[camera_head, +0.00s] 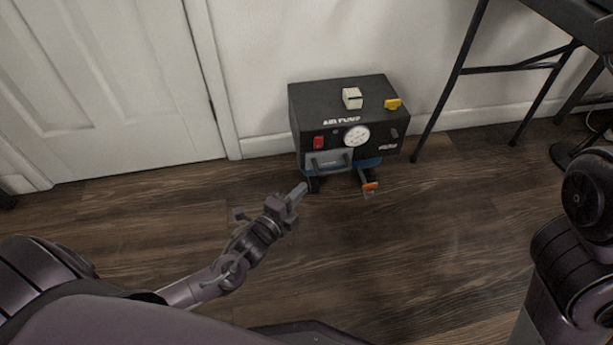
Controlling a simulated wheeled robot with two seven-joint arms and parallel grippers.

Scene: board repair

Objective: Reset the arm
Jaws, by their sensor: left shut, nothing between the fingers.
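My left arm comes in from the lower left and reaches out over the wooden floor. My left gripper (298,194) is shut and empty, with its fingers pointing up and right. It shows just in front of and below the left part of a black air pump (308,97); I cannot tell how wide the gap between them is. On the right edge of the picture, part of my right arm shows, and its gripper is outside the picture.
The air pump stands by the wall, with a white block (352,98) and a yellow piece (392,104) on it. An orange-tipped part (370,186) shows below it. A black-legged table (457,75) stands at the right, a white door (110,80) at the left. The middle floor (420,260) is clear.

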